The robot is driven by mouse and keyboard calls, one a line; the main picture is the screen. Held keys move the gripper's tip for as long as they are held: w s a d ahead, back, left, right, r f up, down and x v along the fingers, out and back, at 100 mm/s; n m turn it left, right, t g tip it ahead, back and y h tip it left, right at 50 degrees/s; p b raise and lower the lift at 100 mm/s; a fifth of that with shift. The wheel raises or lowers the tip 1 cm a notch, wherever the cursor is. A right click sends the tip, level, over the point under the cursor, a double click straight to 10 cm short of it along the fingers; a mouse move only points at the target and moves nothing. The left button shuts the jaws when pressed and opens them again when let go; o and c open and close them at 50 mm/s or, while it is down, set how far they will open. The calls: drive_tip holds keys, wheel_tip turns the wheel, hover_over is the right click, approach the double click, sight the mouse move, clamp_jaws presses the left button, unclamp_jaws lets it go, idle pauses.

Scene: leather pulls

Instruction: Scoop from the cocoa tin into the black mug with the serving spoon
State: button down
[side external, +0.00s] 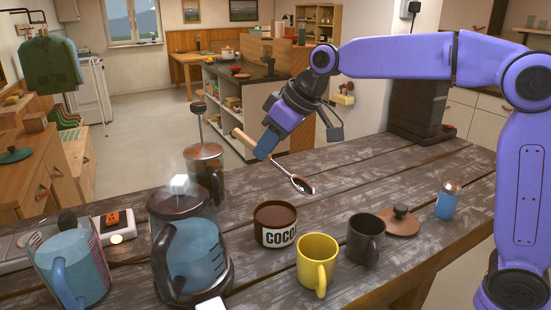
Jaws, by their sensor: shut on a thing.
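My gripper (268,143) is shut on the serving spoon (292,178), near its wooden handle (242,138). The spoon is held above the table, tilted down to the right, with its bowl (303,186) the lowest end. The bowl looks dark inside; I cannot tell whether it holds cocoa. The cocoa tin (277,235), brown with a white label, stands open below and left of the spoon bowl. The black mug (365,240) stands upright to the right of the tin, beyond the yellow mug. Its inside is dark and its contents cannot be made out.
A yellow mug (317,262) stands between tin and black mug, nearer the camera. A glass kettle (190,255), a French press (206,165) and a blue jug (70,265) crowd the left. A round brown lid (398,222) and a blue shaker (447,200) lie right. The table's back middle is clear.

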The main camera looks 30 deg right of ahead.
drive_tip(key=shift+w+a+r+m+t, duration=0.15)
drive_tip(key=shift+w+r+m+t, duration=0.4)
drive_tip(key=shift+t, duration=0.55)
wheel_tip(320, 180, down, 11)
drive_tip(key=m+t, duration=0.1)
drive_tip(key=t, duration=0.1)
drive_tip(key=shift+w+r+y, duration=0.15)
drive_tip(key=shift+w+y, duration=0.2)
drive_tip(key=shift+y, duration=0.05)
drive_tip(key=shift+w, duration=0.15)
idle(0.5)
drive_tip(key=shift+w+a, duration=0.25)
drive_tip(key=shift+w, duration=0.2)
drive_tip(key=shift+s+d, duration=0.35)
drive_tip(key=shift+s, duration=0.3)
